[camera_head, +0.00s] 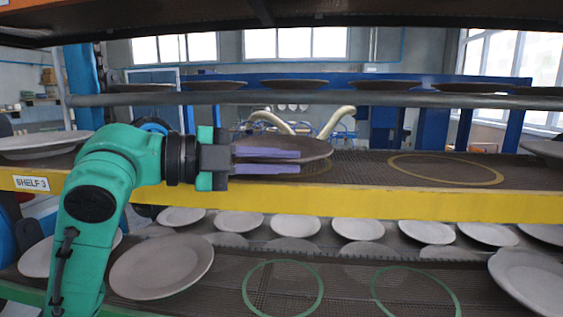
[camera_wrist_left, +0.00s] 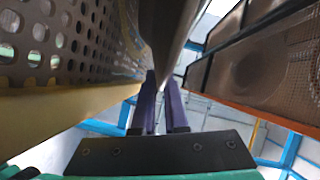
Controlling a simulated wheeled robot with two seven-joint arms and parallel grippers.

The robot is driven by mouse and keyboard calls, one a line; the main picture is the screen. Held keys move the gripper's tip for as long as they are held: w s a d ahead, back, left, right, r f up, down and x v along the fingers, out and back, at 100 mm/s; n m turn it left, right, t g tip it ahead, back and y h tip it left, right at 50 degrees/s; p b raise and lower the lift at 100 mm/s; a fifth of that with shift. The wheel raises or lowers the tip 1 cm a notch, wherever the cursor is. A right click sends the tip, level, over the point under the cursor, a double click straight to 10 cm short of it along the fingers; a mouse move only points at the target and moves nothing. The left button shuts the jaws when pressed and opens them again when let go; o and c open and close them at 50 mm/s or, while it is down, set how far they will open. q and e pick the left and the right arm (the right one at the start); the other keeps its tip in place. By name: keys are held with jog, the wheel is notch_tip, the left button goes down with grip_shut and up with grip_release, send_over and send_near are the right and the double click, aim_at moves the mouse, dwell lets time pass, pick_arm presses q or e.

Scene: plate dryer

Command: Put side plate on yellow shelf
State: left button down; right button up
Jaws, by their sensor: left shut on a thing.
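The side plate (camera_head: 285,145) is a dark brown-grey round plate, seen almost edge-on over the yellow shelf in the head view. My left gripper (camera_head: 298,161) has purple fingers shut on the plate's near edge; in the left wrist view the fingers (camera_wrist_left: 162,105) are close together with the plate (camera_wrist_left: 166,30) between them. The yellow shelf (camera_head: 400,203) has a yellow front edge and a dark mesh top. A yellow ring (camera_head: 445,169) marks the mesh to the right of the plate. Another yellow ring is partly hidden under the plate. I cannot tell whether the plate touches the mesh.
A grey plate (camera_head: 45,143) stands at the shelf's left end, and another plate (camera_head: 545,148) at its right end. A grey bar (camera_head: 330,98) and an upper shelf lie above. Below, a shelf with green rings (camera_head: 283,288) holds several plates.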

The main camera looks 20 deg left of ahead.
pick_arm(q)
jog(key=shift+s+f, duration=0.1)
jog(key=shift+f, duration=0.05)
jog(key=c, duration=0.9)
grip_release()
jog(key=b+v, duration=0.1)
jog(key=v, duration=0.3)
jog(key=b+v, duration=0.2)
jog(key=v, duration=0.2)
jog(key=b+v, duration=0.1)
jog(key=v, duration=0.2)
jog(key=shift+s+a+r, duration=0.2)
jog(key=shift+a+r, duration=0.15)
pick_arm(e)
jog(key=f, duration=0.2)
jog(key=s+f, duration=0.1)
jog(key=f, duration=0.1)
jog(key=shift+s+f, duration=0.1)
jog(key=shift+f, duration=0.25)
